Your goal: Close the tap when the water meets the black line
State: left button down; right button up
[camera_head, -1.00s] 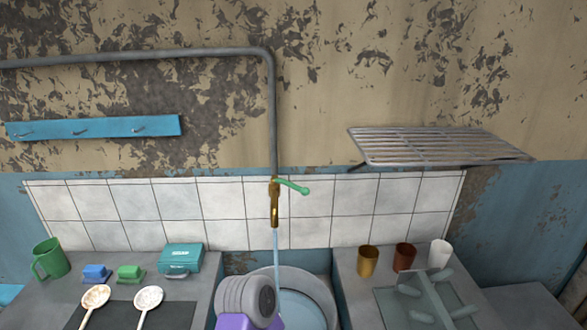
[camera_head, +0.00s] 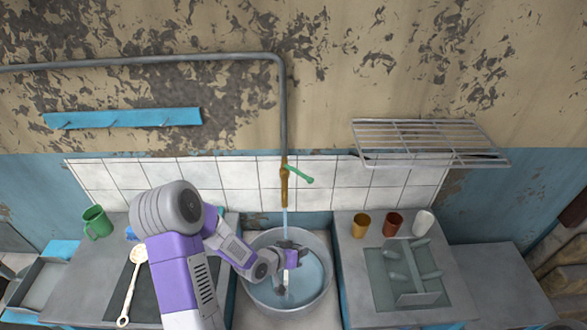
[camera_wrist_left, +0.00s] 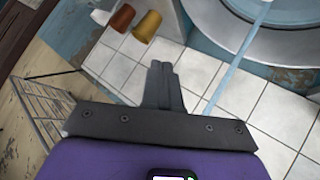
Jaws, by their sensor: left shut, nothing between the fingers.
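The brass tap (camera_head: 284,190) hangs from the wall pipe, with its green handle (camera_head: 298,173) pointing right. A thin water stream (camera_head: 285,220) runs from it into a large grey metal pot (camera_head: 245,273). Pale blue water (camera_head: 313,272) covers the pot's inside; I cannot make out a black line. My left gripper (camera_head: 292,246) is over the pot, below the tap and near the stream. Its fingers (camera_wrist_left: 161,82) are shut and empty in the left wrist view, where the stream (camera_wrist_left: 232,62) and pot (camera_wrist_left: 285,48) also show. My right gripper is not in view.
A wire rack (camera_head: 428,142) juts from the wall at right. Yellow (camera_head: 361,225), red (camera_head: 393,223) and white (camera_head: 423,222) cups stand behind a dish drainer (camera_head: 405,275). A green mug (camera_head: 96,222) and wooden spoon (camera_head: 131,287) are on the left counter.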

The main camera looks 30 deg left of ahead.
pick_arm(q)
jog(key=a+r+m+t, duration=0.2)
jog(key=a+r+t, duration=0.2)
jog(key=a+r, duration=0.6)
jog(key=m+t, duration=0.1)
jog(key=m, duration=0.2)
send_near(301, 176)
jog(key=x, duration=0.7)
jog(key=shift+a, duration=0.15)
